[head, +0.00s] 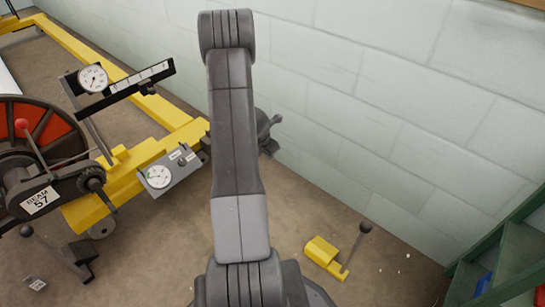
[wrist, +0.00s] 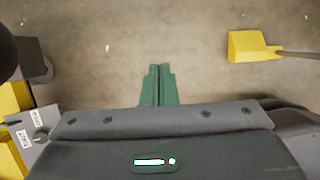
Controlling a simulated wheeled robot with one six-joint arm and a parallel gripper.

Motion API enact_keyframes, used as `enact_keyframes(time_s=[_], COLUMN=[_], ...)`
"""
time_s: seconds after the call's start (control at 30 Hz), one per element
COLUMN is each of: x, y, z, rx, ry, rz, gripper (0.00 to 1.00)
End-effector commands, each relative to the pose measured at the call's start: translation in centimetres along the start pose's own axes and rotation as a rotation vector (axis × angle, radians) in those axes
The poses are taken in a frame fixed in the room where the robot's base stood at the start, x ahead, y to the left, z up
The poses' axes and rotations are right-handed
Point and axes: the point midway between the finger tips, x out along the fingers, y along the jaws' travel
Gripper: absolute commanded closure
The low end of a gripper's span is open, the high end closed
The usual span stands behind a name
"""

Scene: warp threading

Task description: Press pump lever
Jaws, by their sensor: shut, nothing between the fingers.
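A yellow block (head: 322,250) with a thin lever (head: 352,252) sits on the floor at the lower right of the head view. The lever slants up to a dark round knob (head: 366,227). The yellow block (wrist: 250,46) also shows at the upper right of the wrist view, with its lever (wrist: 295,54) running out to the right edge; the knob is out of that view. My gripper (wrist: 158,72) shows its green fingers shut together and empty, over bare floor to the left of the block and apart from it. In the head view my arm hides the gripper.
A yellow frame (head: 150,103) with a red-and-dark wheel, dial gauges (head: 158,176) and a "BEAM 57" plate (head: 40,201) fills the left. Another dark-knobbed lever (head: 45,243) stands at lower left. A block wall (head: 400,110) runs behind. Green steps (head: 515,255) stand at right.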

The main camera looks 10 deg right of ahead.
Motion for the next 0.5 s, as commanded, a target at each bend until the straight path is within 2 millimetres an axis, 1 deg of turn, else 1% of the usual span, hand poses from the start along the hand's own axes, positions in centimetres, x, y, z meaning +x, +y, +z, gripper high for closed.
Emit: enact_keyframes(time_s=[0.03,0.1,0.2,0.33,0.5], x=[-1.7,-2.9,-4.1,-4.9,-5.1], y=[0.0,-0.1,-0.1,-0.2,-0.2], z=[0.3,0.3,0.3,0.3,0.2], rx=[0.000,-0.001,-0.001,-0.002,-0.003], ry=[-0.002,-0.002,-0.002,-0.003,-0.003], rz=[0.002,0.003,0.003,0.003,0.003], gripper=[1.00,1.00,1.00,1.00,1.00])
